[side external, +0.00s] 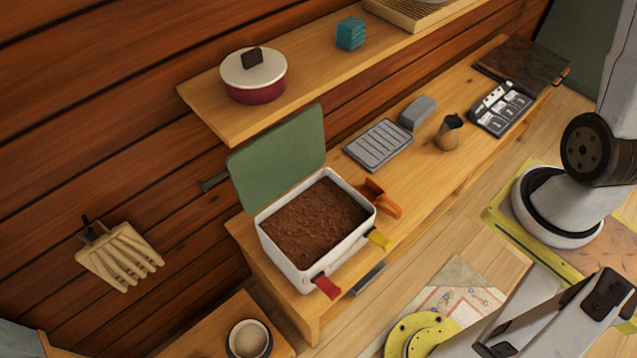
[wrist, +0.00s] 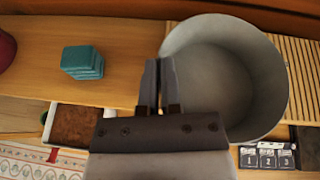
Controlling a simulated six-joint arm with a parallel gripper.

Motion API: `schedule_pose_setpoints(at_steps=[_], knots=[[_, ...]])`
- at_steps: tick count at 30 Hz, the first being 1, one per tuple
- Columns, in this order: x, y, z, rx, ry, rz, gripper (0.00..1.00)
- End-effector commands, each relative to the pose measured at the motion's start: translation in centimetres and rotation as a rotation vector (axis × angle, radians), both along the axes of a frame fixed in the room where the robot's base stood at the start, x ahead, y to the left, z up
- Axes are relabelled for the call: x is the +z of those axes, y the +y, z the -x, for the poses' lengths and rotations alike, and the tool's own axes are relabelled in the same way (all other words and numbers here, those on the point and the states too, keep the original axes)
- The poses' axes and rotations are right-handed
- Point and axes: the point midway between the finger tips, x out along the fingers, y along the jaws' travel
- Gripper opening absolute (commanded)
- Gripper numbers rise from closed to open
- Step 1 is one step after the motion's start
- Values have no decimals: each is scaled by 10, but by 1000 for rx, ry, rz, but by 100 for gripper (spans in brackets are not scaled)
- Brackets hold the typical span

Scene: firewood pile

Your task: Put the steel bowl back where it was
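The steel bowl (wrist: 225,75) is a grey, round, deep vessel that fills the right middle of the wrist view; its inside looks empty. My gripper (wrist: 159,82) has its two fingers close together at the bowl's left wall, one inside and one outside, pinching the rim. The bowl overlaps a slatted wooden rack (wrist: 301,62) on the shelf. In the side view only a grey sliver of the bowl (side external: 433,1) shows at the top edge, over the rack (side external: 400,13). Whether it rests on the rack or hangs just above is unclear. The gripper is outside the side view.
A teal block (wrist: 82,62) stands left of the bowl on the shelf (side external: 312,70). A red pot with a pale lid (side external: 253,76) sits at the shelf's left end. Below are a white box of brown matter (side external: 315,222) and a numbered panel (side external: 500,108). The shelf between pot and block is clear.

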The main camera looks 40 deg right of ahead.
Motion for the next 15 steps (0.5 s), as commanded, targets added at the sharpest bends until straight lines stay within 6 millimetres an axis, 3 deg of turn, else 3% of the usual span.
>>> schedule_pose_setpoints(at_steps=[1, 6, 15], knots=[[2, -19, 6, -30, -2, 3, 0], [3, -67, 29, -109, -2, 4, 0], [-6, -125, 75, -228, 1, 3, 0]])
